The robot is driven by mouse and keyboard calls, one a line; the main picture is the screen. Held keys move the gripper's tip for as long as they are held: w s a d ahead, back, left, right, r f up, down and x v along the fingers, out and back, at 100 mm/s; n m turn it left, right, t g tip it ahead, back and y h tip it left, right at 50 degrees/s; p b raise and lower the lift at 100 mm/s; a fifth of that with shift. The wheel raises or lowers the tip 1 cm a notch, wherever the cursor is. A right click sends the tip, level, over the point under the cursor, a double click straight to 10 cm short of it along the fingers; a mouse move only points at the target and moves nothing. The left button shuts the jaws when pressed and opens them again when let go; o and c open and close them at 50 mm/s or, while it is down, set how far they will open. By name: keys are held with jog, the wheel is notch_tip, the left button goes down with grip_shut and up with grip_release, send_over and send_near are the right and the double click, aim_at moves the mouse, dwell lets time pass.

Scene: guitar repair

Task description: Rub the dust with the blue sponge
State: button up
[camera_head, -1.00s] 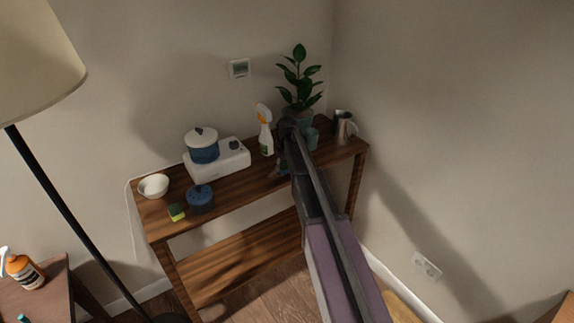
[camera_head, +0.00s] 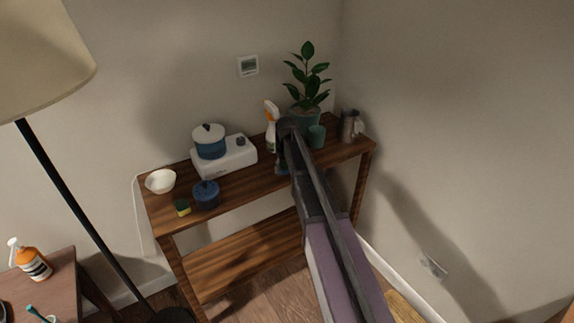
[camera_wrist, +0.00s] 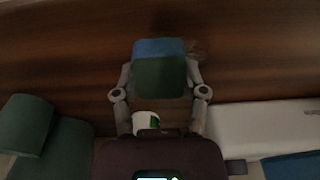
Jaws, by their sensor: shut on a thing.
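In the wrist view, my gripper (camera_wrist: 160,78) is shut on a sponge (camera_wrist: 160,50) with a blue face and a dark green face. The sponge is against or just over the brown wooden shelf top (camera_wrist: 60,65); I cannot tell whether it touches. A faint brownish smudge that may be the dust (camera_wrist: 197,48) shows at the sponge's right edge. In the head view, my arm covers most of the gripper, and a small bluish bit of the sponge (camera_head: 282,168) shows at its left side.
On the shelf are a white hot plate (camera_head: 238,157) with a blue pot (camera_head: 210,148), a blue jar (camera_head: 206,195), a yellow-green sponge (camera_head: 182,207), a white bowl (camera_head: 160,181), a spray bottle (camera_head: 271,125), a plant (camera_head: 306,75), a green cup (camera_head: 317,136) and a metal jug (camera_head: 349,125).

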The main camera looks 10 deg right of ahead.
aim_at(274, 172)
jog(key=shift+s+a, duration=0.2)
jog(key=shift+a, duration=0.25)
jog(key=shift+s+a, duration=0.25)
jog(key=shift+a, duration=0.55)
jog(key=shift+s+a, duration=0.2)
jog(key=shift+a, duration=0.55)
jog(key=shift+w, duration=0.25)
jog(key=shift+w+d, duration=0.15)
jog(key=shift+d, duration=0.1)
jog(key=shift+w+d, duration=0.25)
jog(key=shift+d, duration=0.5)
jog(key=shift+w+d, duration=0.2)
jog(key=shift+d, duration=0.5)
jog(key=shift+w+d, duration=0.3)
jog(key=shift+d, duration=0.55)
jog(key=shift+w+d, duration=0.25)
jog(key=shift+d, duration=0.6)
